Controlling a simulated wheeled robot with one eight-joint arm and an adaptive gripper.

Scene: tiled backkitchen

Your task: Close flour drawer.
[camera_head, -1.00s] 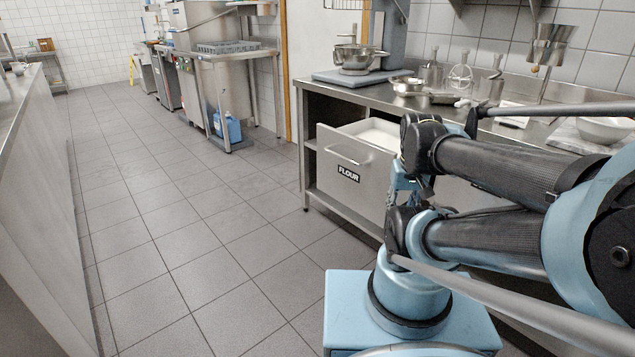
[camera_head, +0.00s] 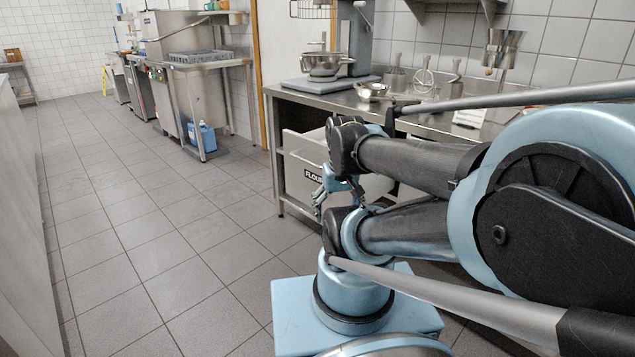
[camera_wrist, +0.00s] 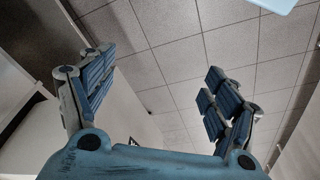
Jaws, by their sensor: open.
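The flour drawer (camera_head: 300,160) is a grey metal drawer under the counter at the middle of the head view. It has a bar handle and a black FLOUR label. It stands out from the counter, with a strip of its inside showing behind the front. My arm hides its right part. My gripper (camera_head: 320,196) is just in front of the drawer front, near the label; whether it touches cannot be told. In the wrist view my gripper (camera_wrist: 160,95) has its two blue fingers spread wide with nothing between them.
The steel counter (camera_head: 295,94) above the drawer carries a mixer with a bowl (camera_head: 322,65), a small pan (camera_head: 371,90) and utensils. A dishwashing station (camera_head: 200,75) with a blue canister (camera_head: 203,136) stands at the back. The tiled floor (camera_head: 170,220) to the left is clear.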

